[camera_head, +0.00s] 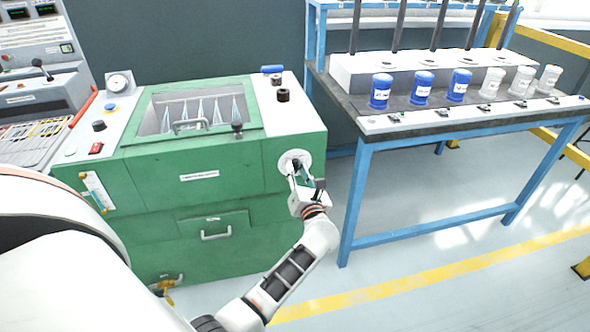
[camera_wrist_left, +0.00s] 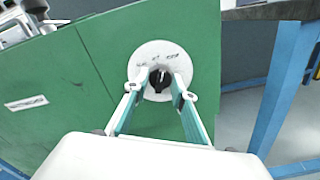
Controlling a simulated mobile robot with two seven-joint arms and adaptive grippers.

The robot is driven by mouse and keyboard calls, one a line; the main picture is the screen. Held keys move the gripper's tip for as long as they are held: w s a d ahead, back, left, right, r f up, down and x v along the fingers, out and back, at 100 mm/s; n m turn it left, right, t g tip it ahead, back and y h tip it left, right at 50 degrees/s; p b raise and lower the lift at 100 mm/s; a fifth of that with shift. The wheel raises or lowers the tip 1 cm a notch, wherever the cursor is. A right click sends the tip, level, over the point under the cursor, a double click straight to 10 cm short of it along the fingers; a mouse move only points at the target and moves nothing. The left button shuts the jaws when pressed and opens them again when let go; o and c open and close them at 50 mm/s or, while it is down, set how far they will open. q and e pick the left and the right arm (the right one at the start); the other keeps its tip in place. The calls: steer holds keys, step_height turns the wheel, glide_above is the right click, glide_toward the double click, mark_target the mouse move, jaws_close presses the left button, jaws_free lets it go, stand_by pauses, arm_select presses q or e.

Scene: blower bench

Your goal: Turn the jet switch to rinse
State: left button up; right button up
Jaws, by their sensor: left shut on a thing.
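The jet switch (camera_wrist_left: 160,77) is a black knob on a round white dial plate (camera_wrist_left: 160,53) on the front of the green machine. Small dark marks show on the plate, too small to read. The plate also shows in the head view (camera_head: 288,159) at the machine's right end. My left gripper (camera_head: 300,177) reaches the knob from the front. In the left wrist view its two fingers (camera_wrist_left: 161,88) are closed on the knob, one on each side. The knob's pointer is partly hidden, so I cannot tell its setting. My right gripper is in neither view.
The green machine (camera_head: 158,226) has a glass lid, a drawer handle and small knobs on top. A blue-framed bench (camera_head: 432,228) with blue and white jars stands to the right. Open floor lies between bench and machine. A control console (camera_head: 38,84) stands at the left.

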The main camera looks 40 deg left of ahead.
arm_select(q)
steer(key=shift+m+p, duration=0.9)
steer(key=shift+m, duration=1)
steer(key=o, duration=1.1)
steer(key=shift+v, duration=3.8)
